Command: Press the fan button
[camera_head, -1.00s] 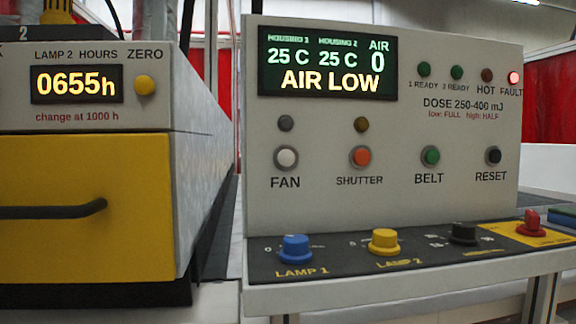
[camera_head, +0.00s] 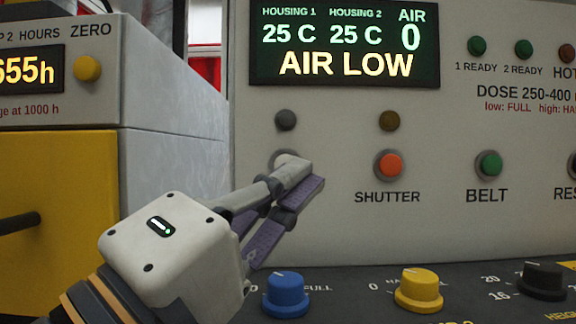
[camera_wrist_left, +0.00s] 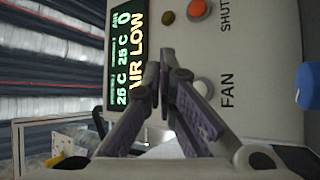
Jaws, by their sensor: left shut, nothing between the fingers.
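The white round fan button (camera_head: 283,157) is at the left end of the button row on the light panel. My left gripper's fingers cover part of it and its FAN label in the head view. In the left wrist view the fan button (camera_wrist_left: 201,87) shows just right of the fingertips, with the FAN label beside it. My left gripper (camera_head: 308,176) is shut and empty in front of the panel; its tips also show in the left wrist view (camera_wrist_left: 174,64). I cannot tell whether they touch the panel. The grey lamp (camera_head: 286,120) above the button is unlit. My right gripper is not in view.
The orange shutter button (camera_head: 389,165) and green belt button (camera_head: 487,164) are to the right. A display (camera_head: 344,45) reads AIR LOW, with AIR at 0. Blue (camera_head: 286,294) and yellow (camera_head: 418,290) knobs sit below. A yellow-and-white housing (camera_head: 55,180) stands left.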

